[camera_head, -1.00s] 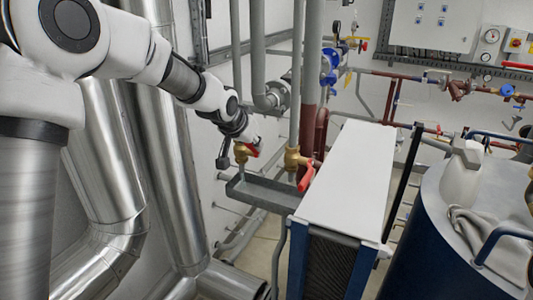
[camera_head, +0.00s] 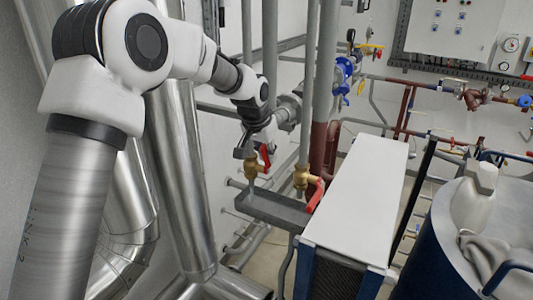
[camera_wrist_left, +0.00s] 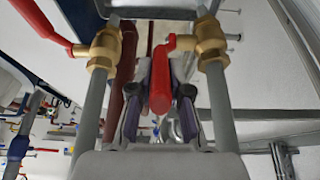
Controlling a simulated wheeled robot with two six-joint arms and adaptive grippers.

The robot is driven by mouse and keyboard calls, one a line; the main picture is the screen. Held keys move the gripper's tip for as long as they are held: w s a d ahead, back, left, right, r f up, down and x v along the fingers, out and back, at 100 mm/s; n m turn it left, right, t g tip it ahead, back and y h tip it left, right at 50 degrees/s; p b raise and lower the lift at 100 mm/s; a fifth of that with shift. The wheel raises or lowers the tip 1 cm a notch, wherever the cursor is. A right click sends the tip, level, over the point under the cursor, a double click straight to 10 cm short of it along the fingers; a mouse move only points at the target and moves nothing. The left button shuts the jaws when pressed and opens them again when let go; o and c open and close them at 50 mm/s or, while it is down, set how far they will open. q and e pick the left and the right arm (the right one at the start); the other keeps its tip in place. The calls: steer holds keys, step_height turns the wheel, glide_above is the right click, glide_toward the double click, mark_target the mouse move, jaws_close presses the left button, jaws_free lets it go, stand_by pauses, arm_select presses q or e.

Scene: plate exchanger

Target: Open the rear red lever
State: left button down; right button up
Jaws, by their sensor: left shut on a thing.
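The rear red lever (camera_head: 265,157) sits on a brass valve (camera_head: 251,170) above a grey metal tray (camera_head: 268,208). In the left wrist view the lever (camera_wrist_left: 161,78) lies between my finger pads, pointing toward me from the right-hand brass valve (camera_wrist_left: 210,42). My left gripper (camera_head: 255,150) is shut on this lever; in the wrist view the gripper (camera_wrist_left: 160,100) has one finger on each side of it. The front brass valve (camera_head: 301,178) has its own red lever (camera_head: 315,196), which hangs slanted and free. My right gripper is not in view.
Grey vertical pipes (camera_head: 305,80) rise close behind the valves. A white-topped plate exchanger (camera_head: 360,190) stands to the right of them. Shiny ducts (camera_head: 180,180) are at the left, near my arm. A blue tank (camera_head: 450,245) with a white jug (camera_head: 474,200) stands at the far right.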

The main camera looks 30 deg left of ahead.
arm_select(q)
steer(key=shift+w+r, duration=0.15)
steer(key=shift+r, duration=0.1)
steer(key=c, duration=1.1)
jaws_free()
steer(key=shift+f, duration=0.15)
steer(key=v, duration=1.2)
